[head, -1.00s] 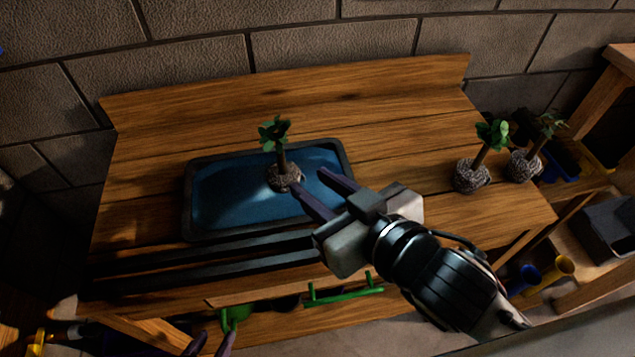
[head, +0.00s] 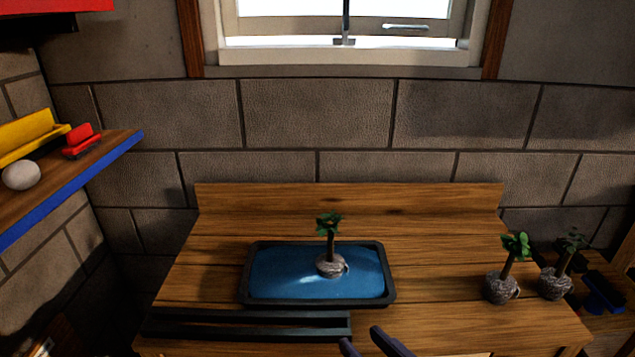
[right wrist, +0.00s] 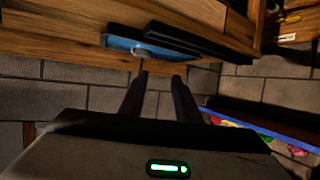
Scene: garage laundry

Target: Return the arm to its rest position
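My right gripper (head: 377,345) shows only by its fingertips at the bottom edge of the head view, in front of the table edge. Its two fingers are apart with nothing between them; in the right wrist view (right wrist: 160,90) they are also apart. A small plant with a grey root ball (head: 331,265) stands in the blue-filled black tray (head: 390,290) on the wooden table. The tray also shows in the right wrist view (right wrist: 118,43), beyond the fingertips. My left gripper is in neither current view.
Two more plants (head: 502,287) (head: 556,283) stand at the table's right end. Black bars (head: 250,325) lie in front of the tray. A blue-edged shelf (head: 100,160) juts out at the left. A brick wall and a window (head: 345,40) are behind the table.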

